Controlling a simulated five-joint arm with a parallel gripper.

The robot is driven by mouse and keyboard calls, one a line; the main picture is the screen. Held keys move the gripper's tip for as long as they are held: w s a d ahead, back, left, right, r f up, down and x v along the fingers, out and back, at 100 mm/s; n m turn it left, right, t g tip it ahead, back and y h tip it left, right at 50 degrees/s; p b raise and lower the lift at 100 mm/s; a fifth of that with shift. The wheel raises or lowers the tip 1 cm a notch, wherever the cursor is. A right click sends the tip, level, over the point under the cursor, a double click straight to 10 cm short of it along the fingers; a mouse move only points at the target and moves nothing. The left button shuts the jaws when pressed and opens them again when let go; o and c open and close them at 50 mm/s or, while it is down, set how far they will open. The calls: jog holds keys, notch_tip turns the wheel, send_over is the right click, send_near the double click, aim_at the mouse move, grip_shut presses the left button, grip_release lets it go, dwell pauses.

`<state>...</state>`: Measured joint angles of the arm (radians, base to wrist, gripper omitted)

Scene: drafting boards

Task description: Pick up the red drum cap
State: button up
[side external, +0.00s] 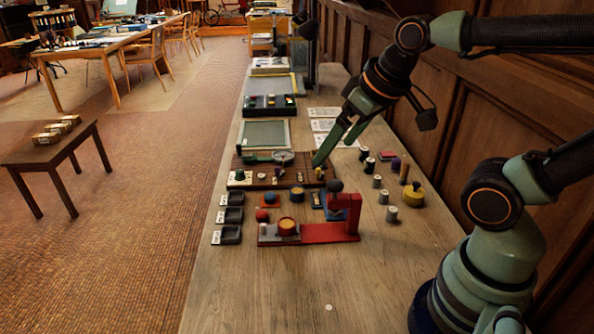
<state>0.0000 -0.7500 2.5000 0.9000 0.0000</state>
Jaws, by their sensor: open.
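A small rounded red piece (262,215) sits near the front left of the group on the bench. Beside it, a short drum with an orange-red top and a yellowish side (288,226) rests on the left end of a red stand (325,233). I cannot tell for certain which of these is the red drum cap. My gripper (331,154) is open, its green fingers pointing down and left, above the right end of a dark brown board (262,178). It is farther back than both red pieces and apart from them. Nothing shows between the fingers.
Several small dark trays (229,235) line the left edge of the bench (290,295). Metal cylinders (392,214) and a yellow drum with a dark knob (413,195) stand at right. The red stand's upright (353,213) rises right of the drum. The bench's front is mostly clear.

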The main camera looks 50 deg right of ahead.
jog(key=c, duration=0.4)
jog(key=m+g, duration=0.6)
jog(key=m, duration=0.6)
send_over(262, 212)
notch_tip(262, 212, down, 13)
notch_tip(262, 212, down, 12)
jog(key=shift+r, duration=0.1)
